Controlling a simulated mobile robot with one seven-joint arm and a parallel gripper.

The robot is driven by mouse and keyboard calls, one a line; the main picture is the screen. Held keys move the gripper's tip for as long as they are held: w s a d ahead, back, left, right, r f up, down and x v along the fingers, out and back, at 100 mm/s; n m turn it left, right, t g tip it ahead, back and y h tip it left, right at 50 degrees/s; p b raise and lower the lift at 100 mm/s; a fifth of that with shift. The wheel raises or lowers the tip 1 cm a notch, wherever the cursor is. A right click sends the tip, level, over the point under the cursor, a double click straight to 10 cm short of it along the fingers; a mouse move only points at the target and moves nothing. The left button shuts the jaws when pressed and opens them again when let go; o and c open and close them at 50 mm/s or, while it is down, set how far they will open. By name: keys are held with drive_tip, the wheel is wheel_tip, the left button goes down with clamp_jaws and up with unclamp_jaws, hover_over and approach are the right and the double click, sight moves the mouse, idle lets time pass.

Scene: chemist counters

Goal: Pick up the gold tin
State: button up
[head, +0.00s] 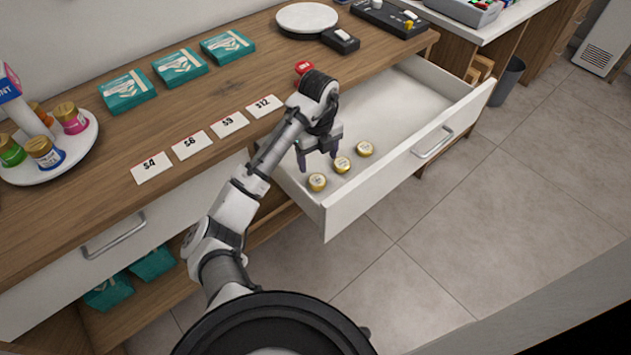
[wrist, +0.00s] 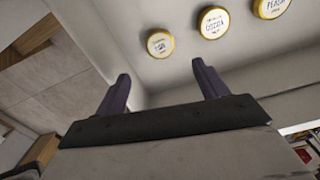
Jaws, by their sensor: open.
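Three small round gold tins with white labels stand in a row in the open white drawer (head: 395,108). The near tin (head: 317,182), the middle tin (head: 342,165) and the far tin (head: 365,149) are apart from each other. The wrist view shows them too: one tin (wrist: 160,43) at the left, one (wrist: 214,22) in the middle, one (wrist: 270,8) cut by the top edge. My gripper (head: 318,166) is open and empty, above the drawer beside the near and middle tins. In the wrist view its two fingers (wrist: 162,88) are spread, with bare drawer surface between them.
Drawer walls surround the tins; the drawer's far part is bare. The wooden counter (head: 200,95) holds price cards (head: 230,124), teal boxes (head: 178,67), a small red item (head: 304,67) and a round white stand (head: 60,158) with jars. A grey bin (head: 508,78) stands on the floor.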

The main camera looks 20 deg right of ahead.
sight(317, 180)
drive_tip(key=f, duration=0.3)
drive_tip(key=f+p, duration=0.1)
drive_tip(key=f, duration=0.2)
drive_tip(key=f+p, duration=0.1)
drive_tip(key=f, duration=0.2)
drive_tip(key=shift+w+f, duration=0.1)
drive_tip(key=shift+w, duration=0.15)
drive_tip(key=c, duration=1.1)
drive_tip(key=shift+o, duration=0.2)
